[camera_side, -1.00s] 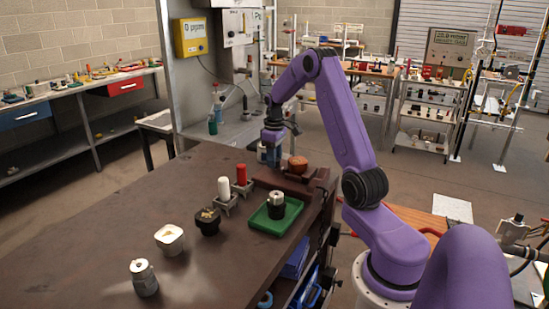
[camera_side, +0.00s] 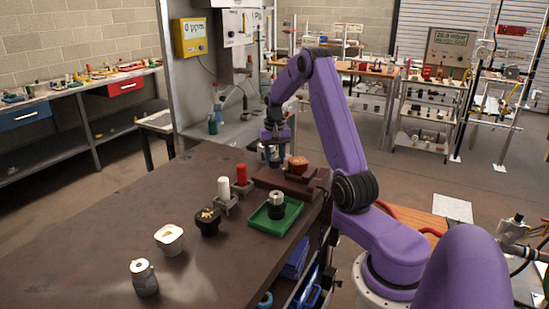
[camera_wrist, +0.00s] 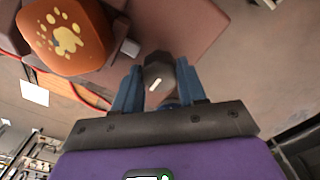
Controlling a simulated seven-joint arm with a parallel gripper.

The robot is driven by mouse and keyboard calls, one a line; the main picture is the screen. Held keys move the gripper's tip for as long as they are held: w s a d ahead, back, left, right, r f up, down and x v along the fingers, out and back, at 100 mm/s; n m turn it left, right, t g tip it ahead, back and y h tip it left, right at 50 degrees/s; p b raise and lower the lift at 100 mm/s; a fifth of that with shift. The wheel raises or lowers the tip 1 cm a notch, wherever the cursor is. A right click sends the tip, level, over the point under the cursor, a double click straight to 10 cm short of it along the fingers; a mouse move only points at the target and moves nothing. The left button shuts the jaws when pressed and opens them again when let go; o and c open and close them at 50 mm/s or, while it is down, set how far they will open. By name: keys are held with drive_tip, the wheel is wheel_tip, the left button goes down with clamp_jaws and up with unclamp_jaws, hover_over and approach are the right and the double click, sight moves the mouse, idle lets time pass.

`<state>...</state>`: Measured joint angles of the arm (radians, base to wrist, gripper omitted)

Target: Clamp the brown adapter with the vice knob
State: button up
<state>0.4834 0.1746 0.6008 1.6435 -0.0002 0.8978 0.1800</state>
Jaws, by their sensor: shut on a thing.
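The brown adapter (camera_side: 298,162) sits in the brown vice (camera_side: 272,178) at the table's far right end. In the wrist view the adapter (camera_wrist: 62,28) is a rounded orange-brown block with a pale splotched mark, at the upper left. My gripper (camera_side: 272,153) is just left of the adapter at the vice's far side. In the wrist view its blue fingers (camera_wrist: 160,90) are shut on the dark vice knob (camera_wrist: 157,66), which has a pale stripe. The knob is hidden in the side view. I cannot tell how tightly the vice jaws press the adapter.
A green tray (camera_side: 257,228) with a dark, silver-topped part (camera_side: 276,203) lies just in front of the vice. White (camera_side: 223,188) and red (camera_side: 241,175) cylinders stand in holders to its left. A black cup (camera_side: 207,222), white cup (camera_side: 169,240) and grey pot (camera_side: 144,278) stand nearer.

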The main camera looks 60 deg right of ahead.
sight(274, 159)
drive_tip(key=shift+r+m, duration=0.1)
drive_tip(key=shift+m, duration=1)
drive_tip(key=o, duration=1.1)
drive_tip(key=shift+c, duration=0.2)
wheel_tip(274, 159, up, 17)
drive_tip(key=shift+r, duration=0.2)
